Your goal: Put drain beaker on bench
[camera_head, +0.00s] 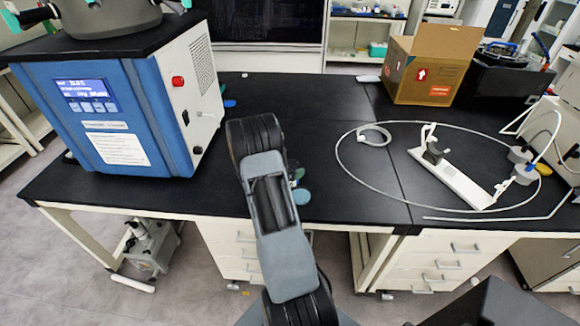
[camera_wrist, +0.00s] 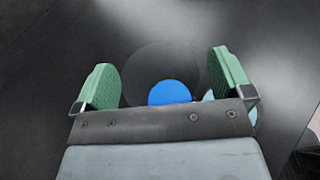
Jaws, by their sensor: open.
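My gripper (camera_wrist: 167,80) is open in the wrist view, with a green-padded finger on each side. Between the fingers is a faint, dark, see-through round shape (camera_wrist: 150,62), which may be the drain beaker standing on the black bench (camera_wrist: 50,60). A blue round patch (camera_wrist: 169,93) shows at its near side, partly hidden by the gripper's front edge. I cannot tell whether the fingers touch the round shape. In the head view my arm covers most of this spot. Only small teal and blue bits (camera_head: 301,196) show beside my arm on the bench.
The blue and white freeze dryer (camera_head: 130,105) stands on the left of the bench. On the right are a hose loop (camera_head: 345,172), a white stand (camera_head: 450,180), a cardboard box (camera_head: 415,80) and a dark machine (camera_head: 500,75). The bench (camera_head: 300,110) is clear behind my arm.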

